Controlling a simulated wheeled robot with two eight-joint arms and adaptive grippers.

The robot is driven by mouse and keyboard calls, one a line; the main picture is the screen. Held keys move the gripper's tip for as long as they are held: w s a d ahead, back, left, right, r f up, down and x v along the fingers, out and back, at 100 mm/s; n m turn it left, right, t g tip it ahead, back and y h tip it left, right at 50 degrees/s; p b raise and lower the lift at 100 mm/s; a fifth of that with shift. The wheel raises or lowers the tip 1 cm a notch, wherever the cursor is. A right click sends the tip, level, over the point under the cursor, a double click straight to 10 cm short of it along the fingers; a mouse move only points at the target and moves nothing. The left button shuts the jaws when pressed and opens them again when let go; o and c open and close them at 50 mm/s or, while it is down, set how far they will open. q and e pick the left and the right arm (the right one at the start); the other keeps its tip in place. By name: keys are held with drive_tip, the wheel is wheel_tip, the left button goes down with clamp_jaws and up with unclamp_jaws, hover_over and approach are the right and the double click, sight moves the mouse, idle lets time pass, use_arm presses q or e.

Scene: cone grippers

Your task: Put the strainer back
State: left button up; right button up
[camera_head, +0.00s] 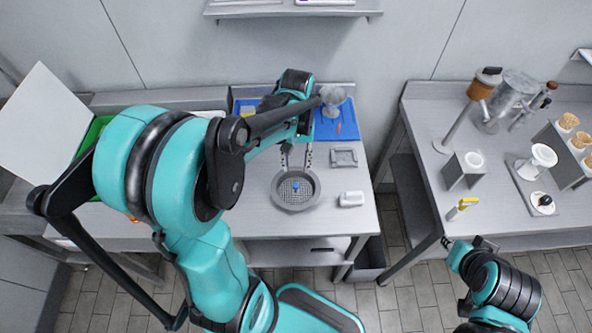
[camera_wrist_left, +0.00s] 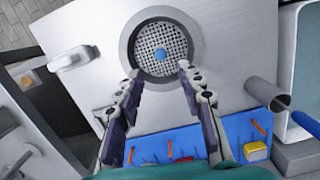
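A round grey strainer (camera_head: 296,182) with a perforated mesh and a blue piece (camera_head: 295,187) at its centre is set in a round, dark-rimmed opening in the left counter. It also shows in the left wrist view (camera_wrist_left: 180,45), with the blue piece (camera_wrist_left: 160,54) in the middle. My left gripper (camera_head: 297,158) is open and empty, above the back edge of the strainer. In the left wrist view its fingers (camera_wrist_left: 159,72) are spread apart on either side of the strainer's near rim. My right gripper (camera_head: 470,243) is at the lower right, by the right counter; its fingers are unclear.
A blue mat (camera_head: 348,122) with small coloured items lies behind, beside a grey square tray (camera_head: 343,157). A white block (camera_head: 350,199) is right of the strainer. A metal cylinder (camera_wrist_left: 262,90) shows in the left wrist view. A floor gap separates the counters.

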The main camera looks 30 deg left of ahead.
use_arm(q)
drive_tip(key=s+d+r+m+t, duration=0.5)
drive_tip(key=s+d+r+t, duration=0.1)
drive_tip(key=d+r+t, duration=0.1)
drive_tip(key=shift+d+r+t+y, duration=0.25)
drive_tip(key=shift+r+t+y, duration=0.05)
drive_tip(key=shift+t, duration=0.4)
wheel_tip(320, 180, down, 6)
drive_tip(key=b, duration=0.6)
